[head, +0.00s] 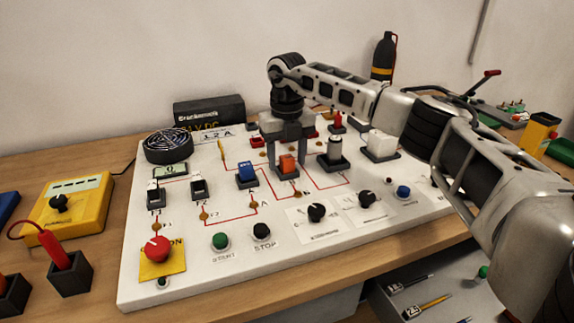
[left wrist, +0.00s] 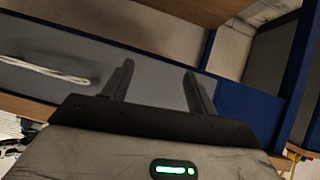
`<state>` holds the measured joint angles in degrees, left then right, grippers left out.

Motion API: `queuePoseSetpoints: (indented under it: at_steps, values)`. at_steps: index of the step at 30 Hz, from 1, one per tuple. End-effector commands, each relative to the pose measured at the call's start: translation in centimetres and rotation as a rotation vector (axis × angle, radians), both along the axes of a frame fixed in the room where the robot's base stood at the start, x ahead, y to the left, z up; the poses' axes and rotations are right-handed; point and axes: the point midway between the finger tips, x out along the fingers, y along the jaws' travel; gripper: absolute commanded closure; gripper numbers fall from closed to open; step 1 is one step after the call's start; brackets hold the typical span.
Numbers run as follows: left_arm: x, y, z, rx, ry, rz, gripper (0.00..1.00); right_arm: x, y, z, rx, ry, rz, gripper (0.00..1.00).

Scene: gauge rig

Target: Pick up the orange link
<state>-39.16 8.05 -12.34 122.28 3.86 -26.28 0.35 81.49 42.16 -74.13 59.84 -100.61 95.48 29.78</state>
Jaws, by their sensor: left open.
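The orange link (head: 287,165) sits upright in a dark socket on the white panel in the head view, beside the blue link (head: 246,172). My right gripper (head: 288,153) points down right over the orange link. Its two fingers are apart, one on each side above the link's top. I cannot tell whether they touch it. My left gripper (left wrist: 159,70) shows only in the left wrist view. It is open with nothing between its fingers, away from the panel.
The white panel (head: 190,282) carries a red stop button (head: 157,248), knobs and several other sockets close by. A round fan (head: 168,146) and a black box (head: 209,111) stand at the back. A yellow meter (head: 76,207) is at the left.

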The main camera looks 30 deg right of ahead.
Motion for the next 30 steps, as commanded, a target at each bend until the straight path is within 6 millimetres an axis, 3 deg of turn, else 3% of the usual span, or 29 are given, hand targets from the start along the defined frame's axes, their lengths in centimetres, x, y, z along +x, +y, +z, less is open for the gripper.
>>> queuePoseSetpoints:
  at_steps: [1,5,19,25,30]
  values:
    - [0.0,0.0,0.0,0.0,0.0,0.0,0.42,0.0,0.0,0.0,0.0,0.0,0.0,0.58]
    - [0.0,0.0,0.0,0.0,0.0,0.0,0.42,0.0,0.0,0.0,0.0,0.0,0.0,0.95]
    - [0.1,0.0,-0.2,-0.001,0.0,0.001,0.42,0.0,0.0,0.8,0.001,-0.001,0.0,0.95]
    - [0.1,-0.1,-0.5,-0.006,0.0,0.0,0.42,0.0,0.1,3.4,0.001,-0.003,0.0,0.95]
    - [0.2,-0.1,-0.6,-0.013,-0.003,0.001,0.42,-2.6,1.4,6.7,0.001,-0.005,0.005,0.95]
